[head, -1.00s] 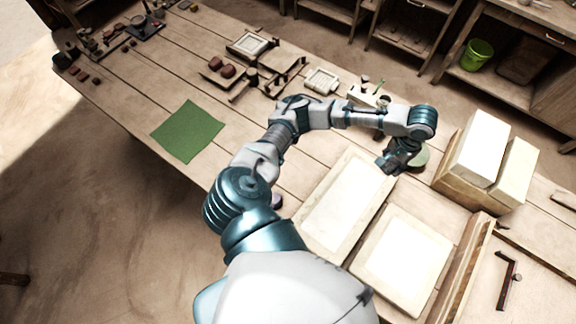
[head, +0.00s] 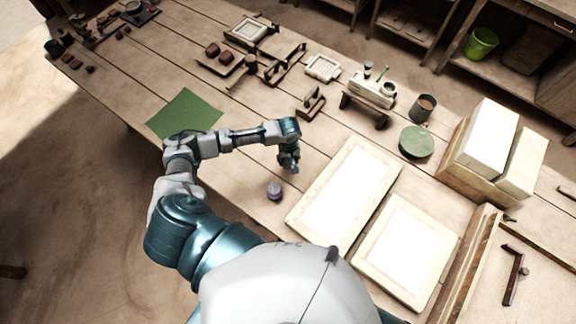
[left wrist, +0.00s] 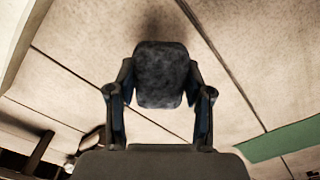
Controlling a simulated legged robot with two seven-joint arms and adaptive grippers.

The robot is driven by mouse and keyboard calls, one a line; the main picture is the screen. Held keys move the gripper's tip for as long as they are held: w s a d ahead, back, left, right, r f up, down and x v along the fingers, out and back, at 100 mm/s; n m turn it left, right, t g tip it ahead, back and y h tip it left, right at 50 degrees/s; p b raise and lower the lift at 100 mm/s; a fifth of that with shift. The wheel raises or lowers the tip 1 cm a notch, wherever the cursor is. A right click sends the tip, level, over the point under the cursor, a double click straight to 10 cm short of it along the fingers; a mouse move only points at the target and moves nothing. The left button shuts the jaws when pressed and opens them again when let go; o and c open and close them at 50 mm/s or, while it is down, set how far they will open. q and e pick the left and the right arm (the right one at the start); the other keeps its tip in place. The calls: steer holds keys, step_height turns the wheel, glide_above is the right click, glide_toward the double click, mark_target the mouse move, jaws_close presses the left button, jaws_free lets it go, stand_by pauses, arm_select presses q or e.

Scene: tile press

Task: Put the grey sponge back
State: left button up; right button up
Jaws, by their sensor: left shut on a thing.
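The grey sponge (left wrist: 160,75) shows in the left wrist view as a dark grey rounded block between the fingers. My left gripper (left wrist: 160,100) is shut on it. In the head view my left gripper (head: 290,166) is over the bench planks, right of the green cloth and left of the framed white slab. My right gripper is not in view.
The green cloth (head: 186,112) lies at left. A white rack (head: 372,91), a dark cup (head: 423,107) and a green disc (head: 416,142) stand at right. Framed slabs (head: 297,222) lie in front.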

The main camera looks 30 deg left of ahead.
mark_target(289, 158)
arm_select(q)
steer(key=shift+f, duration=0.85)
step_height(289, 158, down, 4)
steer(key=shift+r+b, duration=0.25)
steer(key=shift+b, duration=0.05)
steer(key=shift+a, duration=0.1)
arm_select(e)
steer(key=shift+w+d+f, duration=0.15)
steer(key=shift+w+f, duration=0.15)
arm_select(q)
steer(key=o, duration=1.2)
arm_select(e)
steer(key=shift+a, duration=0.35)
arm_select(q)
steer(key=shift+r, duration=0.1)
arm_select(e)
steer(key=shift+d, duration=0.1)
arm_select(q)
step_height(289, 158, up, 12)
steer(key=shift+p, duration=0.7)
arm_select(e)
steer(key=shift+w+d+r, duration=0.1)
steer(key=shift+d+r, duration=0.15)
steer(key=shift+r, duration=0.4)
